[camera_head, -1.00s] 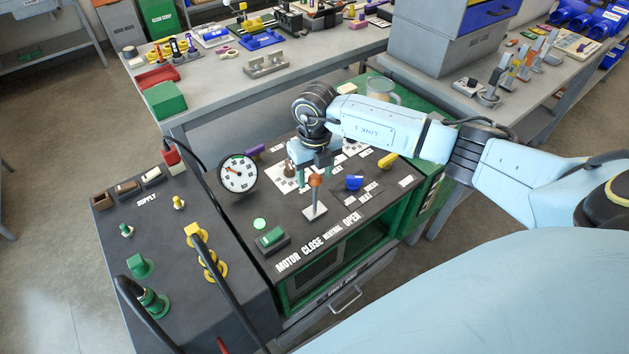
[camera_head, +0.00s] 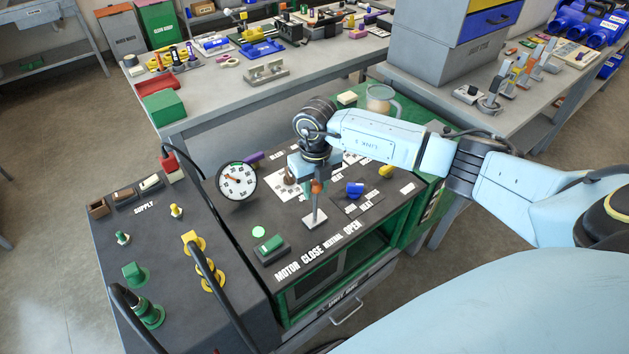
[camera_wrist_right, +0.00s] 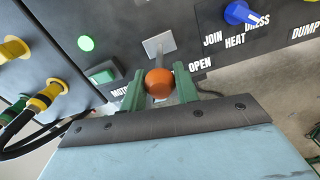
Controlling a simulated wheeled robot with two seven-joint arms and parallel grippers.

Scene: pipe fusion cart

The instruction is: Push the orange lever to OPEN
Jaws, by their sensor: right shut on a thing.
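The orange lever is a round orange knob (camera_head: 316,187) on a metal stem that rises from a pale square plate (camera_head: 315,219) on the dark cart top. The plate sits behind the printed words CLOSE, NEUTRAL and OPEN. My right gripper (camera_head: 314,184) reaches down over the lever and is shut on the knob. In the right wrist view the orange knob (camera_wrist_right: 159,83) sits between the two green fingers, with the word OPEN (camera_wrist_right: 200,65) to its right. My left gripper is not in view.
A pressure gauge (camera_head: 236,182) stands left of the lever. A green motor switch (camera_head: 270,244) and lit green lamp (camera_head: 258,232) are to its front left. A blue knob (camera_head: 355,190) and yellow knob (camera_head: 386,171) lie to the right. Black hoses cross the supply box.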

